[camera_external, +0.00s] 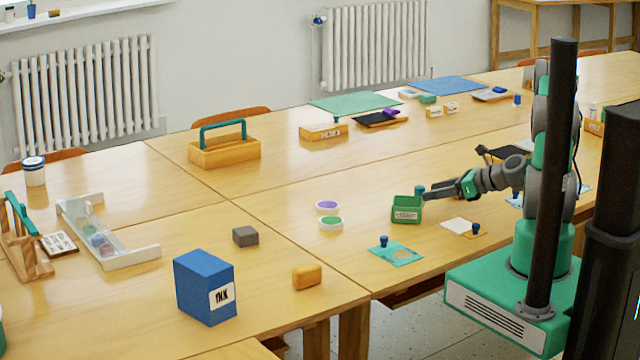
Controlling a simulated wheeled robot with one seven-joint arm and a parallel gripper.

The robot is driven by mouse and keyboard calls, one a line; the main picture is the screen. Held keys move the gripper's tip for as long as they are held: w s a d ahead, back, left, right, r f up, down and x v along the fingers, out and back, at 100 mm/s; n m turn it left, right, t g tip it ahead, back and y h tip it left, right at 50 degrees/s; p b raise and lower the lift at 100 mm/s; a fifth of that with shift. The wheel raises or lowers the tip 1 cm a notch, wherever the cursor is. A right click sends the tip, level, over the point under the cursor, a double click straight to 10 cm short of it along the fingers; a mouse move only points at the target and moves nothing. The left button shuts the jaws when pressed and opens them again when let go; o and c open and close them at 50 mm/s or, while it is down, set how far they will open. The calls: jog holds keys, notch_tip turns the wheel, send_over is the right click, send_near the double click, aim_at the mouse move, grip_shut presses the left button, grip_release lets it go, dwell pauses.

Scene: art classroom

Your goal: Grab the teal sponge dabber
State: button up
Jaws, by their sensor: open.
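A small teal upright piece (419,190), which looks like the sponge dabber, shows at the top of a small green box (407,215) with a pale label. I cannot tell whether it stands inside the box or just behind it. My gripper (428,192) reaches in from the right, its fingers pointing left, with the tips right beside the teal piece. The jaws are open; whether the fingers touch or straddle the piece is too small to tell. The lower part of the teal piece is hidden by the box.
Blue-knobbed dabbers rest on a teal sheet (396,254) and by a white card (456,225). Two round paint pots (331,223) stand left of the box. A blue ink box (205,288), orange block (307,277) and grey block (245,236) stand further left. Table between is clear.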

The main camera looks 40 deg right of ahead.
aim_at(420, 192)
jog(key=x, duration=0.5)
jog(key=shift+w+a+r, duration=0.1)
jog(key=shift+r, duration=0.1)
jog(key=shift+c, duration=0.5)
grip_shut()
